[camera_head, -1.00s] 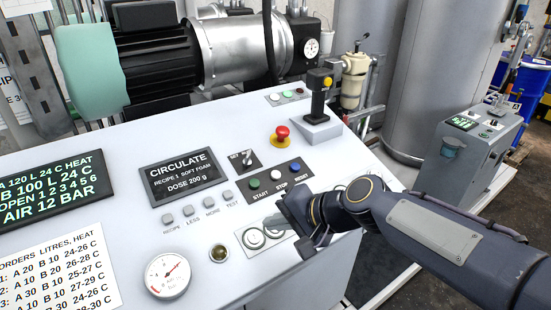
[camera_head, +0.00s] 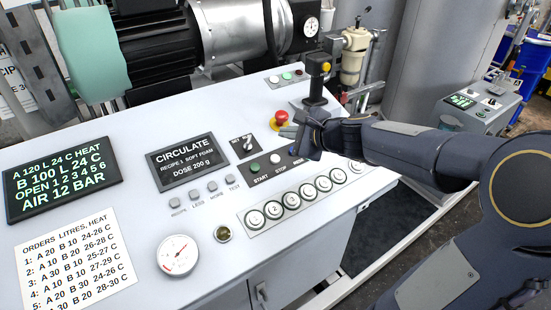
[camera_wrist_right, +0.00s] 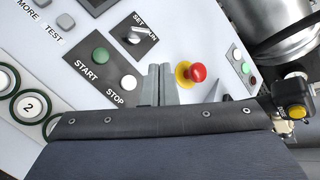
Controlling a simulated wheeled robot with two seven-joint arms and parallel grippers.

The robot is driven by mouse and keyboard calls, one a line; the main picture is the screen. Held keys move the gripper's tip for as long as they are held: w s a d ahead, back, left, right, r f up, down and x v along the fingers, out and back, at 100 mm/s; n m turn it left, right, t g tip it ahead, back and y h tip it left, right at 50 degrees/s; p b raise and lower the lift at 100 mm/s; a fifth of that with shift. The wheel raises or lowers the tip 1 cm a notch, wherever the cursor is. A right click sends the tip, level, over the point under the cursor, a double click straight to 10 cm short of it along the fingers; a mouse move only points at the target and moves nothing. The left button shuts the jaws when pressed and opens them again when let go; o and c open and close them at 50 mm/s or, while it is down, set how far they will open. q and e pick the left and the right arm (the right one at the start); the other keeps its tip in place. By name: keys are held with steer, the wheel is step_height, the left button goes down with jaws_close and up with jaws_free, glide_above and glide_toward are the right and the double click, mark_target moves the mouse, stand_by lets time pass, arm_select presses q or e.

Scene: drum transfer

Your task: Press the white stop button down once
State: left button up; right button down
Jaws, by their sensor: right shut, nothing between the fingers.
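The white stop button (camera_head: 275,159) sits on a dark plate on the sloping console, above the label STOP, with the green start button (camera_head: 254,168) to its left. In the right wrist view the stop button (camera_wrist_right: 129,82) shows clear, just left of my fingertips. My right gripper (camera_head: 290,131) is shut and empty, near the upper right of the stop button. Its closed fingers (camera_wrist_right: 160,70) lie between the stop button and the red emergency knob (camera_wrist_right: 197,73). The gripper hides the third button on the plate. My left gripper is out of view.
The red emergency knob (camera_head: 281,117) on its yellow base and a joystick (camera_head: 317,85) stand close behind the gripper. Numbered round buttons (camera_head: 306,190) line the console front. The display (camera_head: 188,161) reads CIRCULATE.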

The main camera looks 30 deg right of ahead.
mark_target(273, 155)
steer(key=f+b, duration=0.2)
steer(key=w+f+b, duration=0.1)
steer(key=f+b, duration=0.1)
steer(key=f, duration=0.1)
steer(key=w+f+b, duration=0.1)
steer(key=f+b, duration=0.1)
steer(key=shift+w+a+f, duration=0.1)
steer(key=shift+w+f, duration=0.05)
steer(key=shift+f, duration=0.05)
steer(key=shift+w+f+b, duration=0.2)
steer(key=shift+f+b, duration=0.1)
steer(key=shift+b, duration=0.05)
stand_by(1.5)
steer(key=shift+w+f+b, duration=0.15)
steer(key=shift+f+b, duration=0.2)
steer(key=shift+b, duration=0.05)
steer(key=shift+w+f+b, duration=0.1)
steer(key=shift+f+b, duration=0.35)
steer(key=shift+f, duration=0.05)
stand_by(0.5)
steer(key=shift+r, duration=0.1)
steer(key=shift+s+r+p, duration=0.3)
steer(key=shift+r+p, duration=0.4)
steer(key=shift+r, duration=0.1)
